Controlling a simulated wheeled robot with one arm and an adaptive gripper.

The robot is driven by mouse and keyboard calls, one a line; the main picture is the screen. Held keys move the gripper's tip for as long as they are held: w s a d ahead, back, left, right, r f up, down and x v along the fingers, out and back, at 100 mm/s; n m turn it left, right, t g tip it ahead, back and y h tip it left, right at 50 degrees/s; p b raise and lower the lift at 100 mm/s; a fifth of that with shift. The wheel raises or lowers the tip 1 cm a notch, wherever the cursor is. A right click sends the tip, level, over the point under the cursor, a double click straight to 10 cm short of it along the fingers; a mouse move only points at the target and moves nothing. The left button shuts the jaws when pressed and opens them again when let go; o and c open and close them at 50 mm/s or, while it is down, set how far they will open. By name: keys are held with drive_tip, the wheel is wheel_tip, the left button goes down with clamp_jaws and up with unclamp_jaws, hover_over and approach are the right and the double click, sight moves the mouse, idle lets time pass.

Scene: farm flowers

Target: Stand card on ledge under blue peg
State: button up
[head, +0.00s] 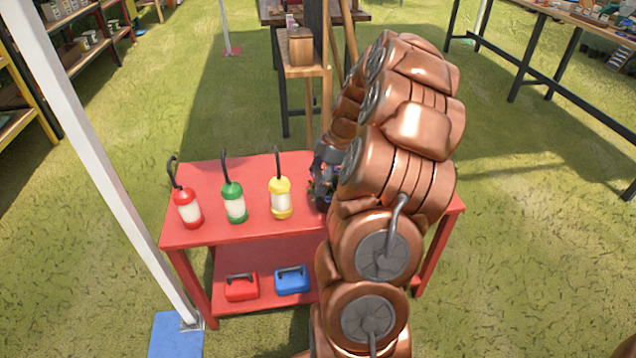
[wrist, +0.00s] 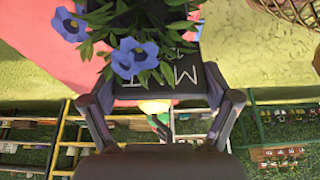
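A dark card (wrist: 186,95) with pale hand-drawn letters shows close up in the wrist view. Blue flowers (wrist: 134,58) with green leaves cover part of its left side. My gripper (wrist: 163,95) has its two fingers wide apart, one at each side of the card. I cannot tell whether they press on its edges. I cannot make out a blue peg or a ledge under one.
A white post (head: 100,160) stands at the left.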

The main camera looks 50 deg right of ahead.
drive_tip(key=c, duration=0.6)
